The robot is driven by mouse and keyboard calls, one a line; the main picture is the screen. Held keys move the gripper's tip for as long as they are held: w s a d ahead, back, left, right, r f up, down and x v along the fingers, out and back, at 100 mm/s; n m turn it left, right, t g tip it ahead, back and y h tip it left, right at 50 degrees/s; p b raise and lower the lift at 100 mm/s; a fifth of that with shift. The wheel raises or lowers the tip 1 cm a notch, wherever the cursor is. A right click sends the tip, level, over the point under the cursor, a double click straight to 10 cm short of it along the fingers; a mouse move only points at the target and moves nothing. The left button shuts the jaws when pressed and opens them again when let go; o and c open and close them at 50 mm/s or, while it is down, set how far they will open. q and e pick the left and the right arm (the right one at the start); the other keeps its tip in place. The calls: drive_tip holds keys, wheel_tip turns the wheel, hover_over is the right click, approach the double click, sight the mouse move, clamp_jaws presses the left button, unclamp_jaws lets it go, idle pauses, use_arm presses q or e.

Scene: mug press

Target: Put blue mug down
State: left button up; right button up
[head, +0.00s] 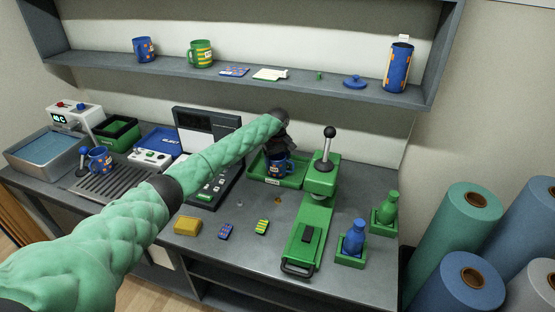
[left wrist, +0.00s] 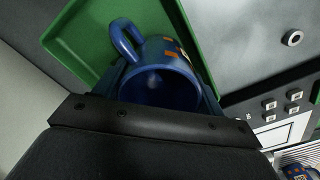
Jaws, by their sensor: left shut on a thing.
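A blue mug with orange patches (head: 279,165) is at the green tray (head: 262,178) at the back of the counter. My left gripper (head: 279,152) reaches down over it and is shut on it. In the left wrist view the blue mug (left wrist: 158,75) lies between the jaws, its open mouth facing the camera and its handle toward the upper left. The green tray (left wrist: 85,45) shows behind it. Whether the mug's base touches the tray is hidden. Another blue mug (head: 100,160) stands on the drying grid at the left. My right gripper is not in view.
A green press (head: 318,190) with a black-knobbed lever stands just right of the tray. Blue bottle (head: 353,240) and green bottle (head: 387,210) stand at the right. A shelf (head: 300,84) runs above.

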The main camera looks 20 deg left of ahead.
use_arm(q)
drive_tip(key=shift+f, duration=0.2)
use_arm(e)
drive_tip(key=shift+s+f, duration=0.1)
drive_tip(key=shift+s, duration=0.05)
use_arm(q)
drive_tip(key=o, duration=1.2)
drive_tip(key=shift+f, duration=0.1)
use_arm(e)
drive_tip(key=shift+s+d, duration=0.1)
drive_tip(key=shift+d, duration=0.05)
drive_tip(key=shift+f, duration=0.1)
use_arm(q)
drive_tip(key=shift+r+b, duration=0.35)
drive_tip(key=shift+r, duration=0.15)
wheel_tip(320, 180, up, 7)
drive_tip(key=b, duration=0.2)
drive_tip(key=shift+b, duration=0.3)
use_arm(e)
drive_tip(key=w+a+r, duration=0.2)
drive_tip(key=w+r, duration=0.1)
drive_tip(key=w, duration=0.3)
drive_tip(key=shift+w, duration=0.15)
use_arm(q)
drive_tip(key=shift+f, duration=0.2)
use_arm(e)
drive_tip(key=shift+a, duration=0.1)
